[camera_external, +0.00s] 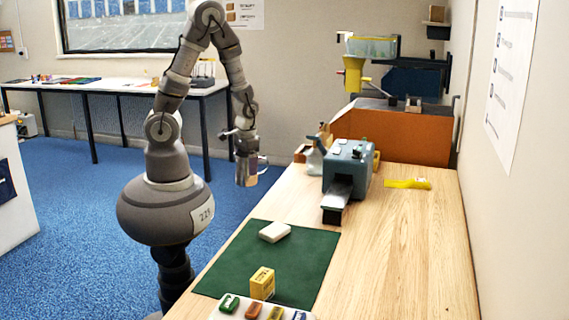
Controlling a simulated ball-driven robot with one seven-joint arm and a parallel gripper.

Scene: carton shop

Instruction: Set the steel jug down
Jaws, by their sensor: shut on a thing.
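The steel jug (246,171) is a shiny cylinder with a handle on its right side. It hangs upright below my gripper (242,143), which is shut on it near the top. The gripper's fingers are small and partly hidden in this view. The jug appears in front of the blue floor, left of the wooden bench (410,250), and touches no surface that I can see.
A green mat (225,262) on the bench holds a white block (274,232) and a yellow box (262,283).

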